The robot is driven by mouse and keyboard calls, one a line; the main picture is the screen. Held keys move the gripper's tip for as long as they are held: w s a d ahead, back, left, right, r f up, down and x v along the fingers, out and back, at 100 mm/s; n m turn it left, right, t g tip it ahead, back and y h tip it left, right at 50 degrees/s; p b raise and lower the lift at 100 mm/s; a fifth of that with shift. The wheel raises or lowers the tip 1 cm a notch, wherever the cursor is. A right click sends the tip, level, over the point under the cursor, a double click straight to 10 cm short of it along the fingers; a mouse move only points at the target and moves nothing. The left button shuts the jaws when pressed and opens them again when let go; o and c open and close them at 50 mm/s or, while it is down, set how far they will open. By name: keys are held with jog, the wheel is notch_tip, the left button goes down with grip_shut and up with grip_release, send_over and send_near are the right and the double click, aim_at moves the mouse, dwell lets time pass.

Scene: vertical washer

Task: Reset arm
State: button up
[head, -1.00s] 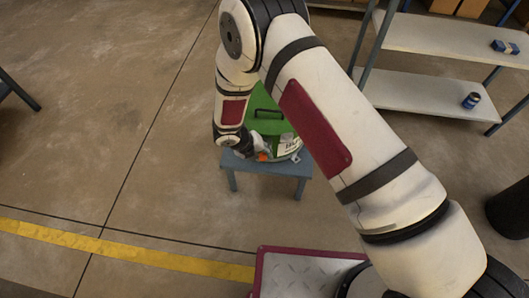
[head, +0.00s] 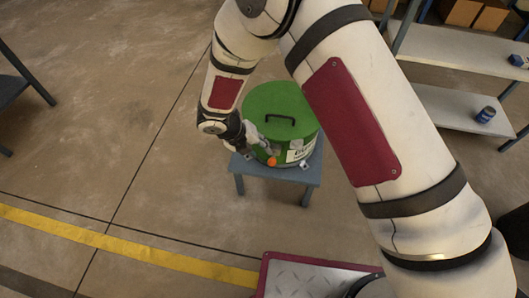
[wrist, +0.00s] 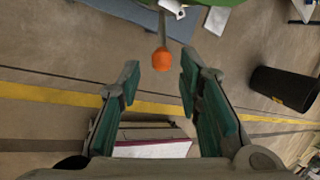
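The green round washer (head: 283,112) with a dark lid handle stands on a small blue-grey table (head: 287,172). A lever with an orange ball knob (head: 272,161) sticks out at its front. My gripper (head: 258,145) is just left of the washer's front, close to the knob. In the wrist view my gripper (wrist: 158,85) has its two green-padded fingers spread apart with nothing between the tips. The orange knob (wrist: 161,59) shows a little beyond the fingertips, and the green lid edge (wrist: 215,3) shows at the top. My arm crosses the head view and leaves the washer's lid in sight.
A grey shelf unit (head: 460,107) stands at the upper right with a small dark blue can (head: 485,114) on it. A dark bin (wrist: 285,88) is at the right in the wrist view. A dark table edge (head: 14,88) is at the far left. Open floor lies left of the washer.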

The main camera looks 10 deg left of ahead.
jog(key=shift+s+a+r, duration=0.2)
jog(key=shift+r, duration=0.2)
